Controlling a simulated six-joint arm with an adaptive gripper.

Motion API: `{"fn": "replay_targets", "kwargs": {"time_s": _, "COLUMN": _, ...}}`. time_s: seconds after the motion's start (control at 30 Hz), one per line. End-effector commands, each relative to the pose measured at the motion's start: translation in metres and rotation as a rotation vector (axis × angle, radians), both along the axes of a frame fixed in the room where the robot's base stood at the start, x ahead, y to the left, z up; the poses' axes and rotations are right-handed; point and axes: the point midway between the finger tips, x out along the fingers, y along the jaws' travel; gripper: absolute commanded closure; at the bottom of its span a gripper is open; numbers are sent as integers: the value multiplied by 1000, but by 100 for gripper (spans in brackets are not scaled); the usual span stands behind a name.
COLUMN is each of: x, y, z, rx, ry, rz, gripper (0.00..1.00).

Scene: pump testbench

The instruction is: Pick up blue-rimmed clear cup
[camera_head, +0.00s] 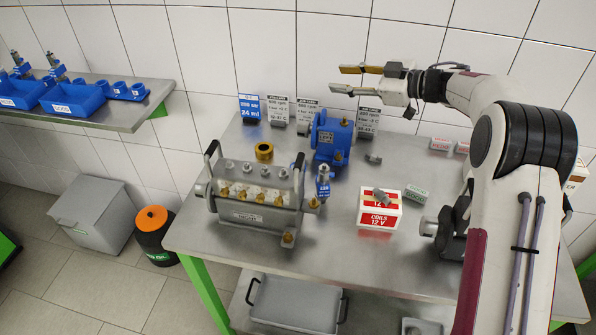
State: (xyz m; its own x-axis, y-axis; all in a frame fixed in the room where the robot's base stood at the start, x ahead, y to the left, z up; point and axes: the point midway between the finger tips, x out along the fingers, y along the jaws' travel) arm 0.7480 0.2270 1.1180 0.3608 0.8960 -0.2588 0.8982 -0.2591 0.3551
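I cannot make out a blue-rimmed clear cup in the head view. My gripper (337,79) is raised above the back of the metal table (400,270), in front of the tiled wall. Its fingers point left and are apart, with nothing between them. A small blue upright fitting with a white label (323,186) is at the right end of the grey pump; I cannot tell whether any part of it is clear. My arm hides part of the table's right side.
The grey pump (255,215) and blue pump (331,138) occupy the table's left and middle. A brass ring (264,151) is behind the grey pump. Upright label cards line the back.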

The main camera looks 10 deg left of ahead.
Motion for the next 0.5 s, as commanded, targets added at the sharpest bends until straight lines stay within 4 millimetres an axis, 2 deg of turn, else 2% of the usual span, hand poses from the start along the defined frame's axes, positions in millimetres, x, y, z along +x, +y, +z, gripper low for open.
{"fn": "replay_targets", "kwargs": {"time_s": 0.03, "x": -4, "y": 3, "z": -16, "rx": -5, "ry": 23, "rz": 38, "gripper": 63}}
{"fn": "replay_targets", "kwargs": {"time_s": 0.2, "x": -25, "y": 9, "z": -62, "rx": -27, "ry": 103, "rz": 172, "gripper": 63}}
{"fn": "replay_targets", "kwargs": {"time_s": 0.5, "x": -64, "y": 6, "z": -129, "rx": -68, "ry": 246, "rz": 363, "gripper": 63}}
